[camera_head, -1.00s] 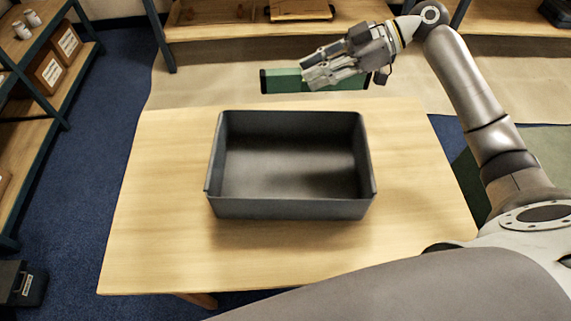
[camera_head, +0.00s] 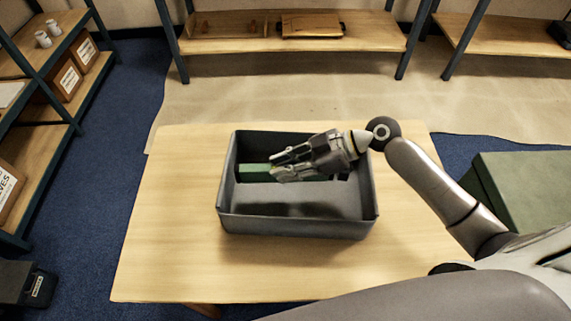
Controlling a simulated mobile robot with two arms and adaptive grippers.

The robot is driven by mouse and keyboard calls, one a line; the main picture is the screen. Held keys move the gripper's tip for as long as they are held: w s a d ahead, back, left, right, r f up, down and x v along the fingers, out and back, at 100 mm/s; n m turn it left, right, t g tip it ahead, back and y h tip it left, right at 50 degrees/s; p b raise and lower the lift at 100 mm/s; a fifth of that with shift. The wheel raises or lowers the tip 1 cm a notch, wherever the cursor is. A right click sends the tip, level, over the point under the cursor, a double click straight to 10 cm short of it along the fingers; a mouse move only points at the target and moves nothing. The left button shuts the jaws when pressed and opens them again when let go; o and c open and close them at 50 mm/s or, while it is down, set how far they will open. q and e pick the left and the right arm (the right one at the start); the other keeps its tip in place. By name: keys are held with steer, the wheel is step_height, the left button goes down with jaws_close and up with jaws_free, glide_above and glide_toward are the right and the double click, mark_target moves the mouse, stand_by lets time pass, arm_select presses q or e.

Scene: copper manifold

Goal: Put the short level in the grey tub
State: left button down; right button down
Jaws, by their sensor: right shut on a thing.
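The grey tub (camera_head: 297,226) is an open rectangular box standing on the wooden table. The short level (camera_head: 255,173) is a green bar with a dark end. My right gripper (camera_head: 283,168) is shut on the level and holds it lengthwise across the tub, within the outline of its walls. A shadow lies on the tub floor in front of it, and the level appears to be above the floor. The gripper hides the middle of the level. My left gripper is not in view.
The wooden table (camera_head: 170,230) is bare around the tub. Wooden shelves stand at the back (camera_head: 225,45) and at the left (camera_head: 45,140), with cartons and white cups on the left one. A green box (camera_head: 525,190) stands at the right.

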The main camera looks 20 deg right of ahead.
steer(key=shift+f, duration=0.35)
steer(key=shift+f+b, duration=0.65)
steer(key=shift+b, duration=0.1)
steer(key=c, duration=1.3)
jaws_free()
steer(key=shift+r, duration=0.15)
steer(key=shift+r+p, duration=0.6)
steer(key=shift+p, duration=0.25)
steer(key=b+v, duration=0.2)
steer(key=v, duration=0.9)
steer(key=shift+f, duration=0.15)
steer(key=shift+s+d+r, duration=0.1)
steer(key=shift+d+r, duration=0.2)
steer(key=shift+d, duration=0.15)
